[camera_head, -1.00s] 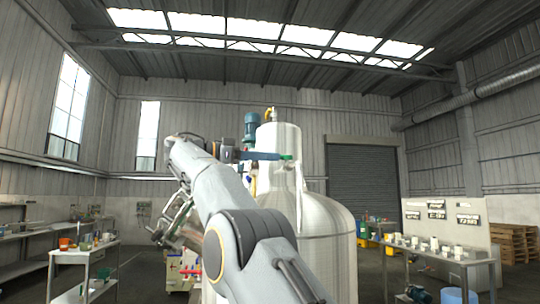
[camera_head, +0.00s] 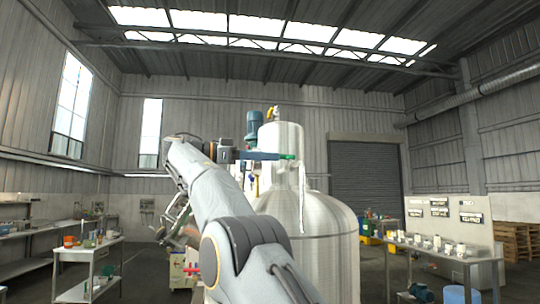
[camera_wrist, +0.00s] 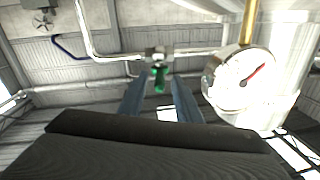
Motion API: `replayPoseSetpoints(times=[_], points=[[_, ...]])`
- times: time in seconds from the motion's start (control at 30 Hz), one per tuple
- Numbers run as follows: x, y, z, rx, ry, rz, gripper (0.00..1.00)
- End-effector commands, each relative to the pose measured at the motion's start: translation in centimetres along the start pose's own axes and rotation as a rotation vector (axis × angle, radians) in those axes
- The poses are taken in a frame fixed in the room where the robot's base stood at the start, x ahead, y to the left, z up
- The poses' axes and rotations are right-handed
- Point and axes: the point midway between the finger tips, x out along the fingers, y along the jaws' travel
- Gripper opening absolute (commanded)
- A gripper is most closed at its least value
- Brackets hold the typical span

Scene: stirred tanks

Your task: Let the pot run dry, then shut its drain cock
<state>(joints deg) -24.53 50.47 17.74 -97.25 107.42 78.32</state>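A large steel tank (camera_head: 325,245) stands right of my arm in the head view, with a narrower steel vessel (camera_head: 283,150) rising above it. A small green-handled cock (camera_wrist: 160,80) sits on a thin pipe in the wrist view; its green also shows at my fingertips in the head view (camera_head: 289,157). My gripper (camera_wrist: 160,90) has its two blue fingers apart, with the green handle between or just beyond the tips and a gap on either side. I cannot tell whether this cock is the pot's drain, nor see any liquid level or flow.
A round dial gauge (camera_wrist: 240,80) with a red needle is close right of my fingers. A blue-green motor (camera_head: 255,128) stands behind the vessel. Benches with cups (camera_head: 440,250) and small items (camera_head: 90,245) stand at the right and left.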

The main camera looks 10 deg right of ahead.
Motion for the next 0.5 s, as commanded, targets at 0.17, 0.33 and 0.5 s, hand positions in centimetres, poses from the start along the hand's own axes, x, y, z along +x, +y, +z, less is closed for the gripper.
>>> replayPoseSetpoints(times=[0.17,0.33,0.5], points=[[-2.2,0.0,-0.4,-0.001,-0.001,-0.001,0.31],[-3.8,0.0,-0.4,-0.002,-0.001,-0.001,0.31],[-5.0,0.0,-0.3,-0.002,-0.001,0.0,0.31]])
